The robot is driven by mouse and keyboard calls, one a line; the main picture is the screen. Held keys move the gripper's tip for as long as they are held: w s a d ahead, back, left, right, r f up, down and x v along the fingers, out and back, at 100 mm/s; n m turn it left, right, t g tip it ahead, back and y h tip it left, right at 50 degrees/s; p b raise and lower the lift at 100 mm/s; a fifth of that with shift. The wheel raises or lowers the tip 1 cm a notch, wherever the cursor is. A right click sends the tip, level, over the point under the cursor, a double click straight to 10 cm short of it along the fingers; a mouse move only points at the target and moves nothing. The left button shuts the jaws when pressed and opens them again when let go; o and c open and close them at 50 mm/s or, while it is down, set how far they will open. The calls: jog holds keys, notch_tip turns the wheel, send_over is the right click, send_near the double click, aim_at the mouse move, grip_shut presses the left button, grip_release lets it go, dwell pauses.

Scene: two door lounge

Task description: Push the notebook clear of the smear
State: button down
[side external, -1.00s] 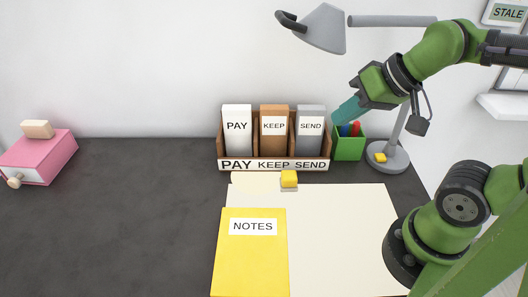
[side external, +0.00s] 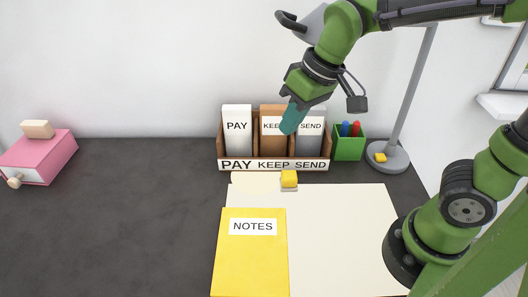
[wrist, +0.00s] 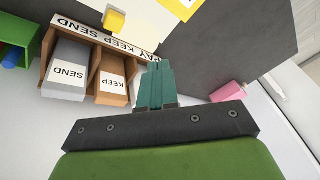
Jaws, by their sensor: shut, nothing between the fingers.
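The yellow notebook (side external: 250,265), labelled NOTES, lies flat over the left part of the cream desk mat (side external: 340,240). Its near end runs to the bottom edge of the side view, and a corner of it shows at the top of the wrist view (wrist: 180,7).
A wooden sorter (side external: 274,164) with PAY, KEEP and SEND slots stands behind the mat. A yellow block (side external: 289,178) sits at the mat's far edge. A green pen cup (side external: 349,148) and lamp (side external: 388,158) stand right. A pink box (side external: 40,157) is far left; the left desk is clear.

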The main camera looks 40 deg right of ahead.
aim_at(269, 248)
jog(key=w+a+f+n+g+h, duration=0.1)
jog(key=a+f+n, duration=0.1)
jog(key=a+f, duration=0.4)
jog(key=w+a+f+n+g+h, duration=0.1)
jog(key=a+f+n+g, duration=0.1)
jog(key=a+f, duration=0.5)
jog(key=w+a+f+n+g+h, duration=0.1)
jog(key=a+f+n+g, duration=0.1)
jog(key=a+f+n, duration=0.2)
jog(key=shift+w+a+f+h, duration=0.1)
jog(key=shift+a+f+h, duration=0.2)
jog(key=shift+a+f, duration=1.05)
jog(key=shift+r, duration=0.1)
jog(key=s+d, duration=0.8)
jog(key=s, duration=0.1)
jog(key=shift+f, duration=0.9)
jog(key=shift+w+a, duration=0.1)
